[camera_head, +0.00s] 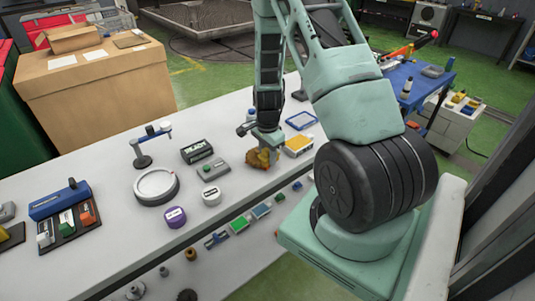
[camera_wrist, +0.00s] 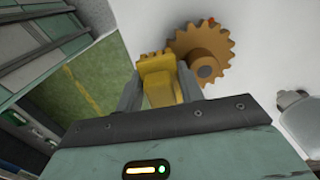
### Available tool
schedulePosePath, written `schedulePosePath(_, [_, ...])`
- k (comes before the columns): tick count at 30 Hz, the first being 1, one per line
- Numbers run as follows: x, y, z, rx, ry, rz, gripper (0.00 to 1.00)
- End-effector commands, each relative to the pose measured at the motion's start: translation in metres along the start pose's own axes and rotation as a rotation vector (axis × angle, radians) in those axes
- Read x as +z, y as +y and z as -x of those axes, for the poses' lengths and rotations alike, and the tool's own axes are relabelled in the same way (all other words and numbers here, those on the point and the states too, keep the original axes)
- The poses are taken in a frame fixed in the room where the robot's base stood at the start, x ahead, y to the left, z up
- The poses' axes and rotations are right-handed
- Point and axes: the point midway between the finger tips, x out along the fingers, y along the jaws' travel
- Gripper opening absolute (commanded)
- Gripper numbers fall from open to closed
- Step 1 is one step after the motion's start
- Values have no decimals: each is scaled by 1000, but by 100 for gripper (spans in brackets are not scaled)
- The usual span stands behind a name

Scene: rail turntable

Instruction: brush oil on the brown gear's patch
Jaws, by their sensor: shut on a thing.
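The brown gear (camera_wrist: 203,58) lies at the top middle of the wrist view, its hub facing the camera. A small orange-red spot (camera_wrist: 211,20) shows at its upper edge; I cannot tell whether this is the patch. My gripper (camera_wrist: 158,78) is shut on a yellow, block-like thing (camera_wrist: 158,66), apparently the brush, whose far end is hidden. The yellow thing overlaps the gear's left edge in the picture; I cannot tell whether they touch. In the head view my gripper (camera_head: 266,138) points down at the brownish gear (camera_head: 258,160) on the white counter.
On the counter (camera_head: 120,215) left of my gripper are a black READY sign (camera_head: 197,151), a grey switch box (camera_head: 213,171), two small jars (camera_head: 176,216) and a round dish (camera_head: 156,185). A yellow-and-white box (camera_head: 299,146) stands close on the right.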

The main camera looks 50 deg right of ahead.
Motion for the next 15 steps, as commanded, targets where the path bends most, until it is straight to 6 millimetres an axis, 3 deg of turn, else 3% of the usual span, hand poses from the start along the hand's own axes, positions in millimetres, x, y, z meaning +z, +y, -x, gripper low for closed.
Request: schedulePosePath(15, [0, 0, -5, 0, 0, 0, 19])
